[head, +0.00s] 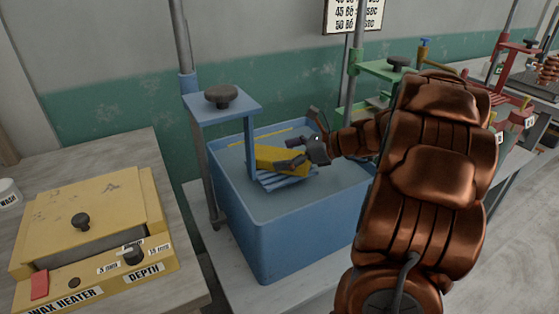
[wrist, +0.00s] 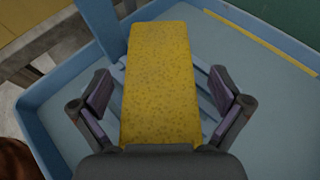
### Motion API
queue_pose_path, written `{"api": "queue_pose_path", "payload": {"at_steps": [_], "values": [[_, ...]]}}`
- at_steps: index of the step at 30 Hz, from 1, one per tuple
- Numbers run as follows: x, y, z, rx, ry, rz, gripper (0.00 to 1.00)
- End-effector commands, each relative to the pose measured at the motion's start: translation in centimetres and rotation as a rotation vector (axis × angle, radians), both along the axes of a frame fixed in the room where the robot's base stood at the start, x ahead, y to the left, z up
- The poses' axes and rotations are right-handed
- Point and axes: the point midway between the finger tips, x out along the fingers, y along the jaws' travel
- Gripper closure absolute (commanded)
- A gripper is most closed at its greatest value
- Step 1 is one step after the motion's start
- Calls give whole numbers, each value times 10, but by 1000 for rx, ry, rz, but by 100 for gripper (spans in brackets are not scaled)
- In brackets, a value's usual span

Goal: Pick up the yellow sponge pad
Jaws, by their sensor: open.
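The yellow sponge pad (head: 278,158) is a flat, speckled block lying on a blue slatted rack (head: 285,180) inside the blue tub (head: 290,240). In the wrist view the pad (wrist: 162,80) runs away from me between my fingers. My gripper (head: 305,148) is at the pad's near right end in the head view. In the wrist view my gripper (wrist: 166,98) is open, with one finger on each side of the pad and a gap showing on both sides. The pad's near end is hidden behind the gripper's palm.
A blue post with a top plate and dark knob (head: 221,96) rises beside the pad. The tub walls (wrist: 45,85) surround the rack. A yellow wax heater (head: 95,225) stands at left. Green (head: 385,68) and red (head: 520,50) stands are at right, behind my arm.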

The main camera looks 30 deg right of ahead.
Motion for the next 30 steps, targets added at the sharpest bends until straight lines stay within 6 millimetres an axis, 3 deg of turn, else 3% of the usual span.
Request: {"api": "queue_pose_path", "payload": {"at_steps": [12, 30], "values": [[9, 8, -5, 0, 0, 1, 1], [9, 8, -5, 0, 0, 1, 64]]}}
